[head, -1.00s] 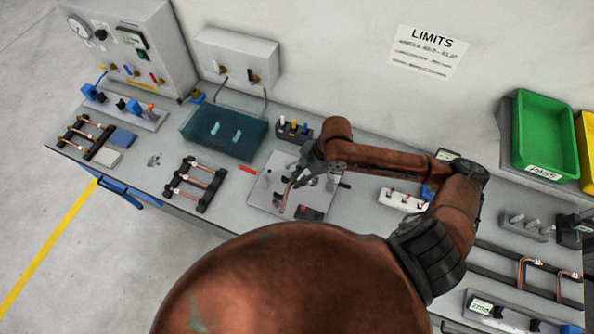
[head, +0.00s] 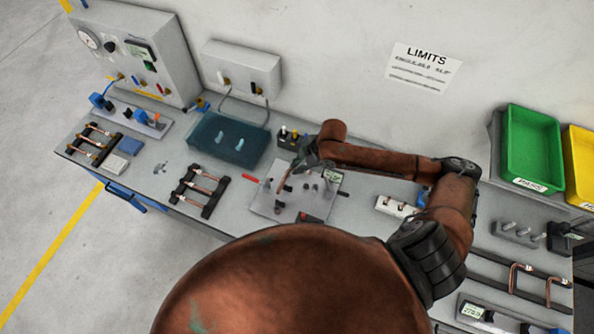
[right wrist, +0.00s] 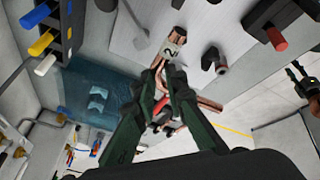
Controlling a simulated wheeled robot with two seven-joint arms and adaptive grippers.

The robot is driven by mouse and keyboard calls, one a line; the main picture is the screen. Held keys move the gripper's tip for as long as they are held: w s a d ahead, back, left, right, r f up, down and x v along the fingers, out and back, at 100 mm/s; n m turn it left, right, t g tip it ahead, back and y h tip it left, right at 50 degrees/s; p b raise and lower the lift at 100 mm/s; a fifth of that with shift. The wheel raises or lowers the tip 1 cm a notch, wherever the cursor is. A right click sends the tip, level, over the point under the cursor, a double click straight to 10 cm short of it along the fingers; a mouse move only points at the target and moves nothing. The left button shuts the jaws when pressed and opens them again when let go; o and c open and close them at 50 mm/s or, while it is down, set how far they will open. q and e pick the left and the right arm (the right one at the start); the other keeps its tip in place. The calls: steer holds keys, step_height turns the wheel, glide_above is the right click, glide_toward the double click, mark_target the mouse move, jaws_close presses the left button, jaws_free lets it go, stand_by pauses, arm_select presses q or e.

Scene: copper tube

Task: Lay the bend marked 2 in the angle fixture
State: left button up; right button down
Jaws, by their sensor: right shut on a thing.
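The copper bend (right wrist: 173,45) with a white tag marked 2 is held in my right gripper (right wrist: 166,88), whose fingers are shut on it. In the head view the bend (head: 285,182) hangs tilted below the right gripper (head: 300,167), over the angle fixture. The angle fixture is a pale plate (head: 265,203) with dark pegs and a small display (head: 332,176). In the right wrist view the plate (right wrist: 222,22) and its pegs lie behind the bend. I cannot tell whether the bend touches them.
A blue tank (head: 228,140) and a black tube rack (head: 200,190) stand left of the fixture. A holder with coloured pins (head: 288,138) is just behind it. A white block (head: 395,207) is to the right. A green bin (head: 533,150) is at the far right.

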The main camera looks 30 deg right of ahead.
steer(key=shift+r+p, duration=0.1)
steer(key=shift+p, duration=0.3)
steer(key=shift+f+b, duration=1.8)
steer(key=shift+f, duration=3)
steer(key=shift+f, duration=0.2)
steer(key=c, duration=1.9)
jaws_free()
